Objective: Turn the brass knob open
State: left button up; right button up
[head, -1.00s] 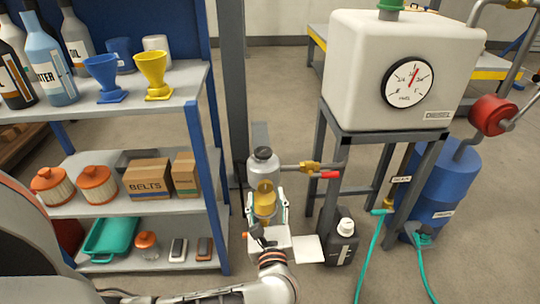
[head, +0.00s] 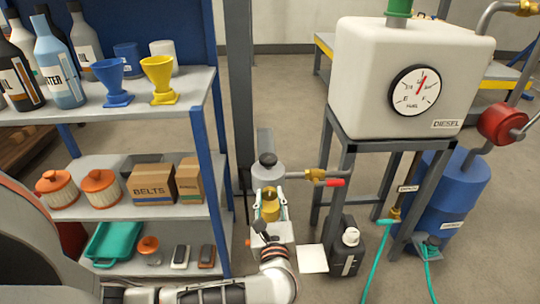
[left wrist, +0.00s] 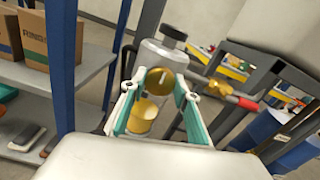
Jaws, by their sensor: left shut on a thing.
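The brass knob (head: 269,194) is on the front of a grey-capped filter unit (head: 267,172) in the middle of the head view. In the left wrist view the knob (left wrist: 160,80) is a round brass face with a pale mark. A clear bowl of amber liquid (left wrist: 143,115) hangs below it. My left gripper (head: 270,205) has its teal-padded fingers on both sides of the knob and is shut on it. In the left wrist view the fingers (left wrist: 158,92) frame the knob. The far side of the knob is hidden. My right gripper is not in view.
A pipe with a brass valve and red lever (head: 334,182) runs right from the filter. A black jug (head: 346,255) stands on the floor to the right. A blue-posted shelf (head: 215,140) is close on the left. The diesel tank (head: 360,75) stands on the right.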

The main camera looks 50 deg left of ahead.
pick_arm(q)
jog(key=n, duration=0.4)
jog(key=shift+s+f+n, duration=0.1)
jog(key=shift+n, duration=0.3)
jog(key=n, duration=0.4)
jog(key=shift+n, duration=0.3)
jog(key=n, duration=0.4)
jog(key=shift+n, duration=2.2)
jog(key=o, duration=1.1)
